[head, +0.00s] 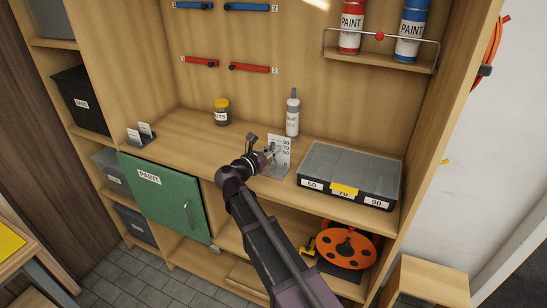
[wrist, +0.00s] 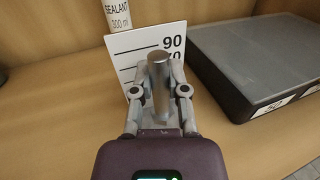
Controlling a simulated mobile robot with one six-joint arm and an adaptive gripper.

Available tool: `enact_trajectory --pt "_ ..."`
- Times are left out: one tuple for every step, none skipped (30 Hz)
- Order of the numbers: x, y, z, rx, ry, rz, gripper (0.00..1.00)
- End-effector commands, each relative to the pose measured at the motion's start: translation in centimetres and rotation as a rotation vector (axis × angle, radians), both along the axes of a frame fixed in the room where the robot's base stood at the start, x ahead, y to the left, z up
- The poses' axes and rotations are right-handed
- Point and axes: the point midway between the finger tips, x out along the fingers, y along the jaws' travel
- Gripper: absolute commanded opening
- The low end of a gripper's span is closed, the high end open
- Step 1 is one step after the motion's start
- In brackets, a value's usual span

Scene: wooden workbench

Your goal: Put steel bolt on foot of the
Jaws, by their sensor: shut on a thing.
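A steel bolt (wrist: 158,84) is held upright between the fingers of my gripper (wrist: 158,94) in the wrist view. In the head view my gripper (head: 266,157) is at the middle of the workbench, and the bolt is too small there to make out clearly. Just behind the bolt stands a white gauge card (wrist: 141,43) with lines and the numbers 90 and 70.
A grey-lidded case (head: 351,168) labelled 50, 70 and 90 sits close on the right. A sealant bottle (head: 292,115) stands behind the gauge, and a yellow-lidded jar (head: 222,111) is back left.

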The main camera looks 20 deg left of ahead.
Motion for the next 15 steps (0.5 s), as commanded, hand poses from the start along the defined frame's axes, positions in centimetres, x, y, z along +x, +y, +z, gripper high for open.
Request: enact_trajectory --pt "0.3 0.1 0.0 0.000 0.000 0.000 0.00" --pt "0.5 0.2 0.0 0.000 0.000 0.000 0.00" --pt "0.8 0.3 -0.1 0.000 0.000 -0.001 0.00" --pt "1.1 0.4 -0.1 0.000 0.000 -0.001 0.00" --pt "1.5 0.5 -0.2 0.000 0.000 -0.001 0.00" --pt "1.3 0.4 -0.7 0.000 0.000 0.000 0.00" --pt "1.2 0.4 -1.0 0.000 0.000 0.000 0.00" --pt "1.2 0.4 -1.3 0.000 0.000 0.000 0.00" --pt "1.2 0.4 -1.7 0.000 0.000 0.000 0.00" --pt "1.2 0.4 -2.0 0.000 0.000 0.000 0.00" --pt "1.2 0.4 -2.2 0.000 0.000 0.000 0.00" --pt "1.2 0.4 -2.6 0.000 0.000 0.000 0.00" --pt "1.2 0.4 -2.8 0.000 0.000 0.000 0.00" --pt "1.2 0.4 -3.0 0.000 0.000 0.000 0.00" --pt "1.1 0.4 -3.2 0.000 0.000 0.001 0.00"
